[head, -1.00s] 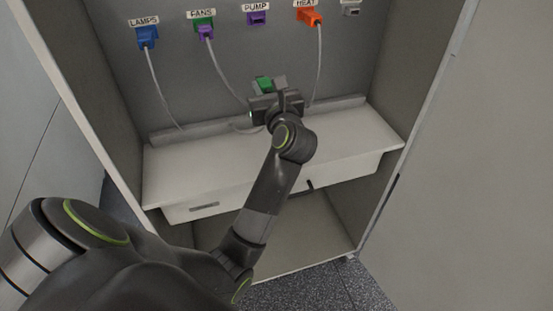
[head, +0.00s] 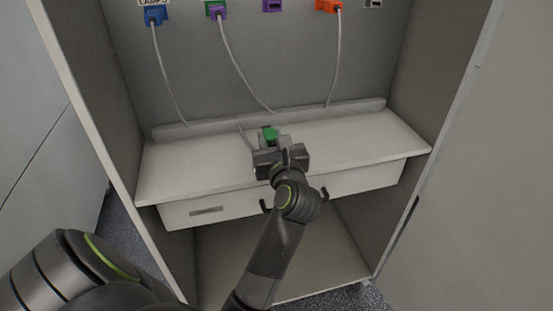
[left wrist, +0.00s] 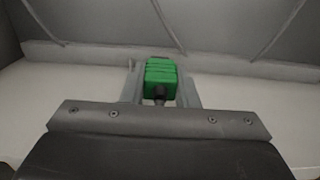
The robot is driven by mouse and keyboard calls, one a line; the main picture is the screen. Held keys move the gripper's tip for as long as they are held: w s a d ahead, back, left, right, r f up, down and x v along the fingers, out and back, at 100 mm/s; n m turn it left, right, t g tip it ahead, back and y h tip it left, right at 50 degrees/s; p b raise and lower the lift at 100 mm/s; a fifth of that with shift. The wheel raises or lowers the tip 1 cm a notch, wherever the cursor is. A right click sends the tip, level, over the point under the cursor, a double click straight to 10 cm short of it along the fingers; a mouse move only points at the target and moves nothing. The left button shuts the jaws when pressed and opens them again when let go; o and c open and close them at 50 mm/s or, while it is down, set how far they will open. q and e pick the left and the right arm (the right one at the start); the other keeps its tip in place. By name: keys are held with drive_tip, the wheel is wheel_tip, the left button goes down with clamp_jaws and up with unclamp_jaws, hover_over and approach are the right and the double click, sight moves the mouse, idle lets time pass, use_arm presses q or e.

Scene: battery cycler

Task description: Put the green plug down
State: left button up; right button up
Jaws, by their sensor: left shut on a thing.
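The green plug (head: 270,134) is between the fingers of my left gripper (head: 275,141), low over the white shelf (head: 365,143) in the head view. In the left wrist view the green plug (left wrist: 161,77) sits between the two grey fingers, its dark cable end toward the palm. My left gripper is shut on it. I cannot tell whether the plug touches the shelf. My right gripper is not in view.
On the back panel are a blue plug (head: 155,16), a purple plug (head: 218,12) in a green socket, an empty purple socket (head: 273,5) and an orange plug (head: 329,6). Cables hang behind the shelf. A drawer (head: 205,211) is below. The shelf's right part is clear.

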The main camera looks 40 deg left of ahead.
use_arm(q)
drive_tip(key=shift+f+b, duration=0.4)
drive_tip(key=shift+f, duration=2.4)
drive_tip(key=shift+f, duration=0.2)
drive_tip(key=o, duration=0.8)
drive_tip(key=shift+r, duration=0.1)
